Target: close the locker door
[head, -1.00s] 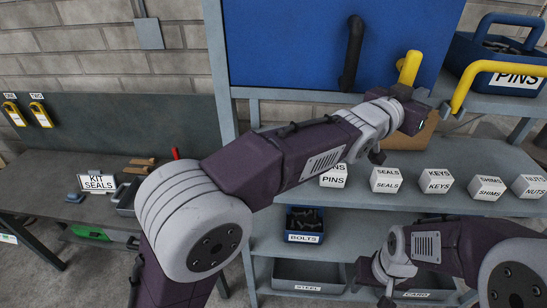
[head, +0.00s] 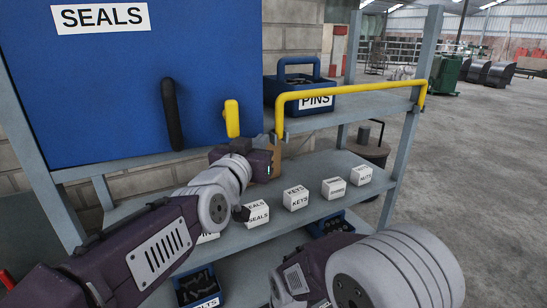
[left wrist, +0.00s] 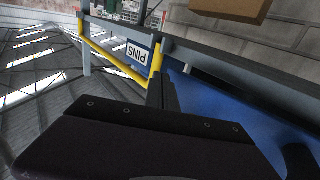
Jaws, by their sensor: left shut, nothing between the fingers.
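The blue locker door (head: 100,90) fills the upper left of the head view, with a white SEALS label and a black upright handle (head: 172,115) near its right edge. The door looks flat above the shelf edge; I cannot tell whether a small gap is left. My left gripper (head: 232,116) is shut and empty. In the left wrist view the fingers (left wrist: 157,72) show against the blue door (left wrist: 215,105). My right gripper is out of view.
A yellow rail (head: 350,92) runs along the upper shelf at right, before a blue PINS box (head: 308,85). Several white labelled blocks stand on the shelf below (head: 230,238). Open floor (head: 470,200) lies to the right.

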